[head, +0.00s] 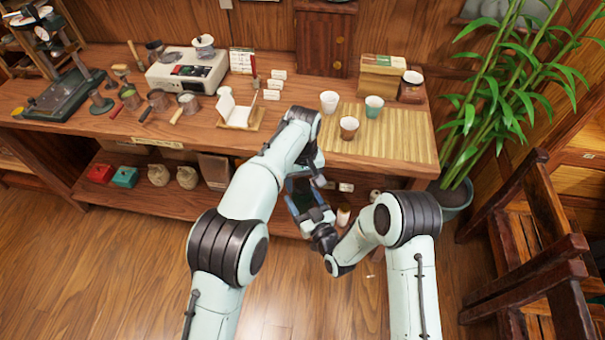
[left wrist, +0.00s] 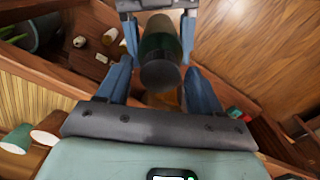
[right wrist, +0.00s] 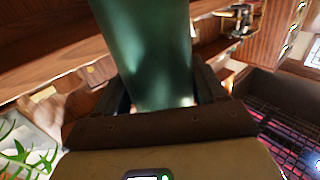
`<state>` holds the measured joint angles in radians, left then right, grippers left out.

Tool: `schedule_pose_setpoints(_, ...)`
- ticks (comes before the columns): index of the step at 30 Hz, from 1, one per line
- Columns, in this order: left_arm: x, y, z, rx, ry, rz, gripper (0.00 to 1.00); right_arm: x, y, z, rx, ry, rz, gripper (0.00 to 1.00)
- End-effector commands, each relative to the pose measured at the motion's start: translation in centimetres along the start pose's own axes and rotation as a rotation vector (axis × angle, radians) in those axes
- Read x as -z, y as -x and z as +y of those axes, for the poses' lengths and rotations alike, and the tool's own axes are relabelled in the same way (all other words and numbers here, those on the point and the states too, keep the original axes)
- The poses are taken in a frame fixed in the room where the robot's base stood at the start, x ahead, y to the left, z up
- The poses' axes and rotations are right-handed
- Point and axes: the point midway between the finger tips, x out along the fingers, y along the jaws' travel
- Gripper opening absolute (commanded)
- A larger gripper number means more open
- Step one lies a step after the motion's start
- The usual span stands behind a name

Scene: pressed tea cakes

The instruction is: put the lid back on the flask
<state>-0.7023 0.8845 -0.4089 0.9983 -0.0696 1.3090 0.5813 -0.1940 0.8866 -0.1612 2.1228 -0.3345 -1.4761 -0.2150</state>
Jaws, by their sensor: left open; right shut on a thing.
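The flask is a dark green cylinder, shown in the head view (head: 303,191), the left wrist view (left wrist: 160,42) and, large, the right wrist view (right wrist: 148,50). My right gripper (right wrist: 160,92) is shut on the flask, holding it in front of the table. My left gripper (left wrist: 160,67) is open, its blue fingers on either side of the flask's dark round end (left wrist: 160,76). I cannot tell whether this end is the lid, and I make out no separate lid. My arms partly hide the flask in the head view.
The wooden table (head: 225,140) stands behind the grippers. A slatted mat (head: 402,140) bears a white cup (head: 329,102), a green cup (head: 373,108) and a brown cup (head: 348,128). A lower shelf (head: 215,204) holds small containers. A wooden chair (head: 530,260) and bamboo plant (head: 500,90) stand at right.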

Motion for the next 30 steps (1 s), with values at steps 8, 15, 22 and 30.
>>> schedule_pose_setpoints(8, 0.02, -0.07, -0.02, 0.0, 0.0, 0.0, 0.62, 0.14, -0.05, 0.0, 0.0, 0.0, 0.004, 0.0)
schedule_pose_setpoints(15, 0.02, -0.05, -0.01, 0.0, 0.0, 0.0, 0.07, 0.14, -0.05, -0.01, 0.0, 0.0, 0.004, 0.0)
schedule_pose_setpoints(22, 0.05, -0.07, -0.07, -0.001, -0.118, -0.001, 0.07, 0.13, -0.05, -0.01, 0.0, 0.0, 0.004, 0.0)
schedule_pose_setpoints(30, 0.04, -0.05, -0.03, -0.001, -0.436, 0.0, 0.07, 0.13, -0.04, -0.01, 0.0, 0.0, 0.004, 0.0)
